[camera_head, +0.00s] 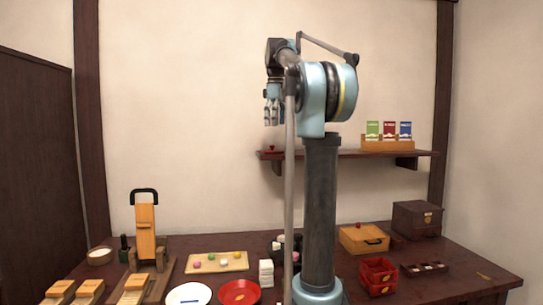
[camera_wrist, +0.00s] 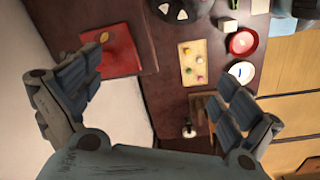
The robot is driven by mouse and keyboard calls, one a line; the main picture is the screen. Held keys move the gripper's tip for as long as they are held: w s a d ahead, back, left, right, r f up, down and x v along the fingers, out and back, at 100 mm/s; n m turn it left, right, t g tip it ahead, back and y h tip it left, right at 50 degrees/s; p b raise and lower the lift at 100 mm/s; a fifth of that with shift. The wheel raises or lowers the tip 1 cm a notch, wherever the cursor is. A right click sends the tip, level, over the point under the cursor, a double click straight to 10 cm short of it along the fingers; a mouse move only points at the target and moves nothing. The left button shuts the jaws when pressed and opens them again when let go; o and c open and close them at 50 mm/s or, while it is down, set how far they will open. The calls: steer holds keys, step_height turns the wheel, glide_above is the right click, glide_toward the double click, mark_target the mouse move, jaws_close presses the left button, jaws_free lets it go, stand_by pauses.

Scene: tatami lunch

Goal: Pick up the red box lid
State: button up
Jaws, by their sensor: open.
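The red box lid (camera_wrist: 117,58), a flat red square with small gold marks and a small red piece on top, lies on the dark shelf (camera_wrist: 145,35) in the wrist view. In the head view only a small red bit of it (camera_head: 271,149) shows at the shelf's left end. My gripper (camera_head: 272,118) hangs fingers down above that end, clear of the lid. In the wrist view my gripper (camera_wrist: 160,76) is open and empty, with the lid nearer the left finger. An open red box (camera_head: 378,277) stands on the table at right.
A rack of coloured packets (camera_head: 388,143) stands on the shelf's right part. The table below holds a sweets tray (camera_head: 240,263), a red plate (camera_head: 239,292), a white plate (camera_head: 188,295) and wooden boxes (camera_head: 363,240). The wall is close behind the shelf.

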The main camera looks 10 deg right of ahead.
steer(key=w+r+n, duration=0.4)
steer(key=w+r, duration=0.2)
steer(key=w, duration=0.2)
steer(key=n, duration=0.1)
glide_above(272, 147)
steer(key=w, duration=0.1)
steer(key=shift+g, duration=0.3)
step_height(272, 147, down, 11)
steer(key=shift+w+f, duration=0.1)
steer(key=shift+w+d+f, duration=0.1)
steer(key=shift+d+f, duration=0.05)
steer(key=shift+f, duration=2.45)
steer(key=shift+c, duration=0.3)
steer(key=c, duration=1.1)
